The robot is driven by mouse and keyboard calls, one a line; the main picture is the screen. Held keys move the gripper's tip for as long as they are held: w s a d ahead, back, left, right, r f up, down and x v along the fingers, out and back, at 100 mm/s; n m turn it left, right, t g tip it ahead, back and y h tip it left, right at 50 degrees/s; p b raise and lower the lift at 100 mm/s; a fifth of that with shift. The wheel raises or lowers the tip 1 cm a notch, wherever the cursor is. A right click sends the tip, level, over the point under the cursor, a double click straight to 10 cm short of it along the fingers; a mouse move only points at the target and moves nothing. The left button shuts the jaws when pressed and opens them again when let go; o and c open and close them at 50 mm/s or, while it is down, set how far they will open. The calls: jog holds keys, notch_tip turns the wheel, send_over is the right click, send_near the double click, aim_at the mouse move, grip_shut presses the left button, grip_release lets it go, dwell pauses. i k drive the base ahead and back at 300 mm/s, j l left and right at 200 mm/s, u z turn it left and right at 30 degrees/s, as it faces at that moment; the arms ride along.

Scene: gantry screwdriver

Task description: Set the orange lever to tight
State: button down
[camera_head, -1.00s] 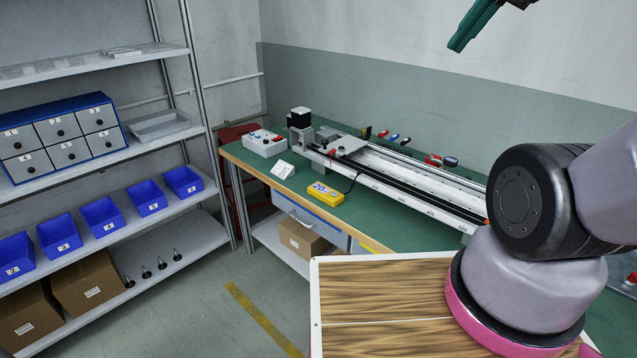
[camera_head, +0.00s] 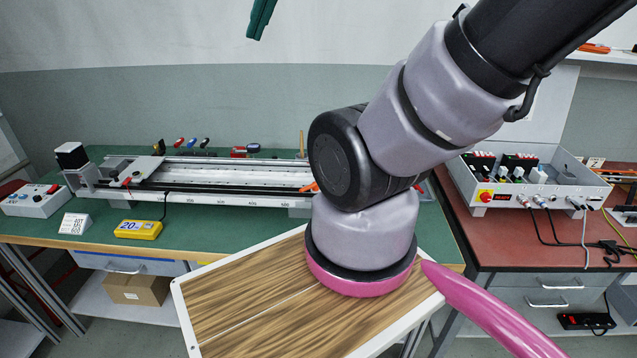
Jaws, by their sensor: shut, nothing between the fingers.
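A small orange piece (camera_head: 310,187), which looks like the orange lever, shows at the right end of the linear rail, just left of my black arm joint. My arm hides part of that end, and I cannot tell how the lever is set. The long rail gantry (camera_head: 235,175) lies on the green bench, with its carriage (camera_head: 140,168) near the left end.
A yellow display (camera_head: 138,230), a sign (camera_head: 74,223) and a control box (camera_head: 30,200) stand at the bench's left. Red and blue tools lie behind the rail. A red-topped bench (camera_head: 480,245) with a wired box (camera_head: 530,185) stands at right.

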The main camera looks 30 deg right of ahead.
aim_at(308, 189)
jog(key=z, duration=0.7)
